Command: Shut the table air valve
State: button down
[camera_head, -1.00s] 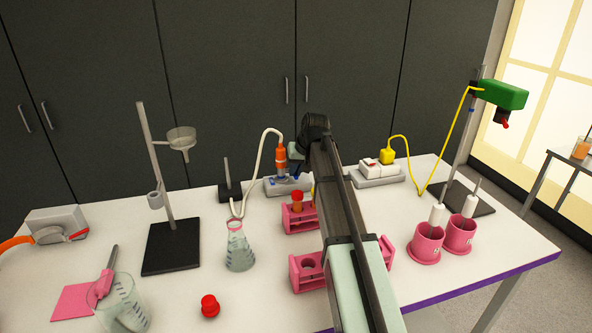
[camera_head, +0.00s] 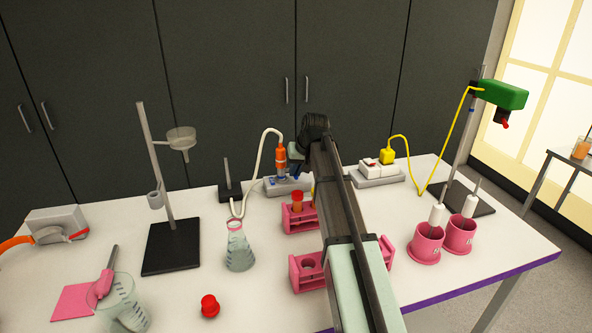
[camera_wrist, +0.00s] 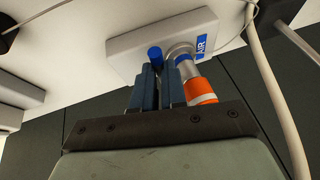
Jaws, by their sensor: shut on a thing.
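The table air valve (camera_head: 272,187) is a grey block at the back middle of the table. An orange hose fitting (camera_head: 281,158) stands on it, with a pale hose running to a flask. In the wrist view the valve block (camera_wrist: 125,46) carries a blue label, a metal collar with the orange fitting (camera_wrist: 201,91), and a small blue handle (camera_wrist: 155,53). My gripper (camera_wrist: 157,72) is shut on the blue handle, beside the collar. The fingers hide the handle's lower part, so its exact turn is hard to tell. In the head view my arm partly covers the valve's right side.
A white outlet (camera_head: 383,171) with a yellow plug stands to the right. A pink tube rack (camera_head: 299,222) with a red-capped tube is in front of the valve. A flask (camera_head: 240,250) and a black stand base (camera_head: 172,247) are to the left. Dark cupboards (camera_head: 230,80) close off the back.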

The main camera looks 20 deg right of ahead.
jog(key=shift+s+f+t, duration=0.2)
jog(key=shift+s+t, duration=0.05)
jog(key=shift+t, duration=0.05)
jog(key=shift+f+t, duration=0.1)
jog(key=shift+t, duration=0.2)
jog(key=shift+w, duration=0.1)
jog(key=c, duration=1.2)
grip_release()
jog(key=v, duration=1.4)
